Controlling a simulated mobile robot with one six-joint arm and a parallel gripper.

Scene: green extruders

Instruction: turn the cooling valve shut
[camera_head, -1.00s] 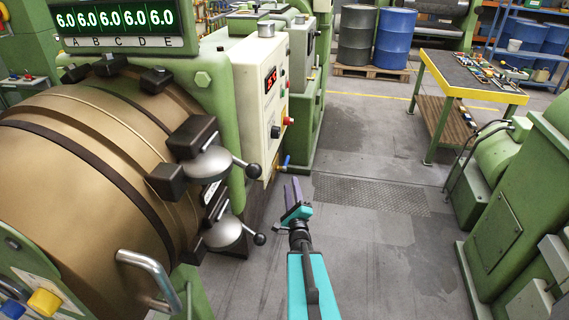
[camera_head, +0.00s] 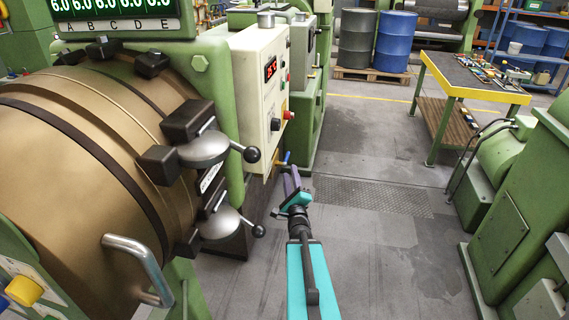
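The cooling valve is a small fitting with a blue lever (camera_head: 287,157) and a brass-coloured body (camera_head: 279,163). It sticks out low from the right side of the cream control box. The lever points up, tilted slightly. My gripper (camera_head: 289,172), with purple fingers on a teal arm, is just below and beside the valve in the picture. Its fingertips are very near the valve's underside. Whether they touch it, and whether there is a gap between the fingers, is too small to tell.
The cream control box (camera_head: 259,75) carries a red display, a red button and a black knob. Left of my arm, the bronze barrel (camera_head: 75,130) has clamp levers with black ball ends (camera_head: 252,154). A green machine (camera_head: 510,210) stands right. Grey floor (camera_head: 385,240) is free between.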

